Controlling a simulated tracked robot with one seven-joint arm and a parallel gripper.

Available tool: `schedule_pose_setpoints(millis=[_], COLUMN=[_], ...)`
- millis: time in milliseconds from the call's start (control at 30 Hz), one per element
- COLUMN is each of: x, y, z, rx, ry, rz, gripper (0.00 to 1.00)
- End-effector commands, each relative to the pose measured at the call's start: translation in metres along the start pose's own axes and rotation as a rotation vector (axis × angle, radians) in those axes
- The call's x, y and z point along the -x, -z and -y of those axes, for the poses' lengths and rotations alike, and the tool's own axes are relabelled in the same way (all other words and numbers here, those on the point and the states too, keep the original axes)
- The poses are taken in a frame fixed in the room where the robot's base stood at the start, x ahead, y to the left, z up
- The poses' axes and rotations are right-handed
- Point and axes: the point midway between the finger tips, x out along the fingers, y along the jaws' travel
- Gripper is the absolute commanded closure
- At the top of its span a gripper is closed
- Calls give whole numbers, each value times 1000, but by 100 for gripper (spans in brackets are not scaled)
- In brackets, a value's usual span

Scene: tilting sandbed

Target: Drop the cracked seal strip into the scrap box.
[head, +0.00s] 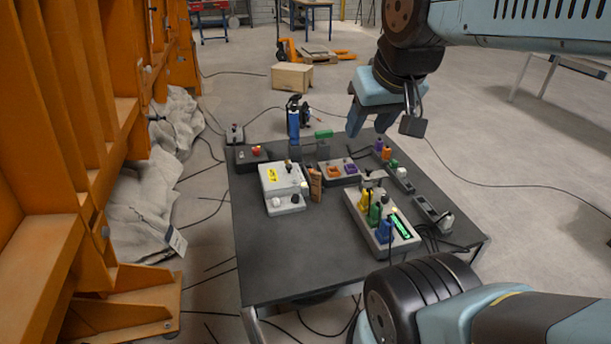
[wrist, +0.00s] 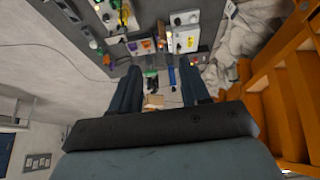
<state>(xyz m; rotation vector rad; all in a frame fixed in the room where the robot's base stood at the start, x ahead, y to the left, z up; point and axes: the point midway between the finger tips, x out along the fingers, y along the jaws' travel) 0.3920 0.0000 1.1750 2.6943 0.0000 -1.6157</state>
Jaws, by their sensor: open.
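My gripper (head: 369,122) is open above the far right part of the dark table in the head view. I cannot clearly make out a cracked seal strip. A narrow brown piece (head: 315,184) stands beside the white device on the table, but I cannot tell what it is. A tan box (head: 292,77) sits on the floor beyond the table; it may be the scrap box, but no label shows. A small tan shape (wrist: 153,101) shows between the fingers' bases in the wrist view.
The dark table (head: 262,265) holds a white device (head: 283,179), a grey block with coloured plugs (head: 401,240) and a blue tool (head: 293,122). An orange frame (head: 60,150) and crumpled cloth (head: 150,195) border the left. Cables cross the floor. The table's front left is clear.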

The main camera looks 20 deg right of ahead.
Motion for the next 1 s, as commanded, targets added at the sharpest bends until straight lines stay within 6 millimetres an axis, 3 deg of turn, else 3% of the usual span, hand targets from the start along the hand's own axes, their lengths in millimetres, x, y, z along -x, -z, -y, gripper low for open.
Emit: schedule_pose_setpoints(millis=[467,667,1000], x=[-6,-30,-90], y=[10,37,84], z=[0,-3,-4], rx=[28,123,310], ry=[-2,-1,26], rz=[18,69,166], gripper=[54,54,54])
